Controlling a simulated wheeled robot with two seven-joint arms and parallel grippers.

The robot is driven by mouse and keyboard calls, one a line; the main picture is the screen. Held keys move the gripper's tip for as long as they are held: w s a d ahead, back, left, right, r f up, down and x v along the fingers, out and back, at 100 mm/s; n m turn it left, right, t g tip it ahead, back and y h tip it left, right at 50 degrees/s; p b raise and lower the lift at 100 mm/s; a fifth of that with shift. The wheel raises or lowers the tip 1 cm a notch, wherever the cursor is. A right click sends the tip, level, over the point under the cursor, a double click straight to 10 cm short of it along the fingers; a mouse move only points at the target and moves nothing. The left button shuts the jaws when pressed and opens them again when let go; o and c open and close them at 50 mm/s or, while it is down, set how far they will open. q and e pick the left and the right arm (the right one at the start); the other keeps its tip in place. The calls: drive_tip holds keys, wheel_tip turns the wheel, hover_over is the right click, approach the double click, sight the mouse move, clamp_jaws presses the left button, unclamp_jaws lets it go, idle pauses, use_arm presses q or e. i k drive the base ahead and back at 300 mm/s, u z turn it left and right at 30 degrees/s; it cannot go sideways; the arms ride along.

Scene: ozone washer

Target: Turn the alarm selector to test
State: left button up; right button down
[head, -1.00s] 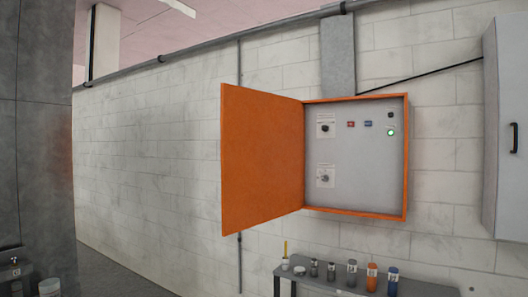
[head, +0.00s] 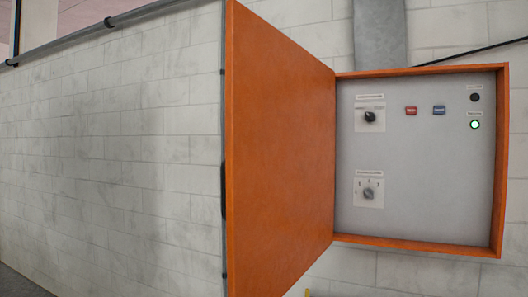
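An orange control box (head: 420,248) hangs on the wall at the right of the head view, its orange door (head: 280,150) swung open to the left. Inside, a grey panel (head: 430,190) carries two rotary selectors on white label plates. The upper selector (head: 370,117) has a black knob. The lower selector (head: 368,193) has a grey knob with several small position marks around it. The label texts are too small to read, so I cannot tell which is the alarm selector. Neither of my grippers is in view.
The panel also has a red button (head: 411,111), a blue button (head: 439,110), a dark round lamp (head: 475,97) and a lit green lamp (head: 475,125). The open door stands out from the wall left of the panel. The space before the panel looks clear.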

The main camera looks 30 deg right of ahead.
sight(370, 117)
drive_tip(key=i, duration=0.7)
drive_tip(key=u, duration=1.5)
drive_tip(key=i, duration=0.8)
drive_tip(key=z, duration=3.65)
drive_tip(key=i, duration=0.5)
drive_tip(key=u, duration=0.65)
drive_tip(key=k, duration=0.75)
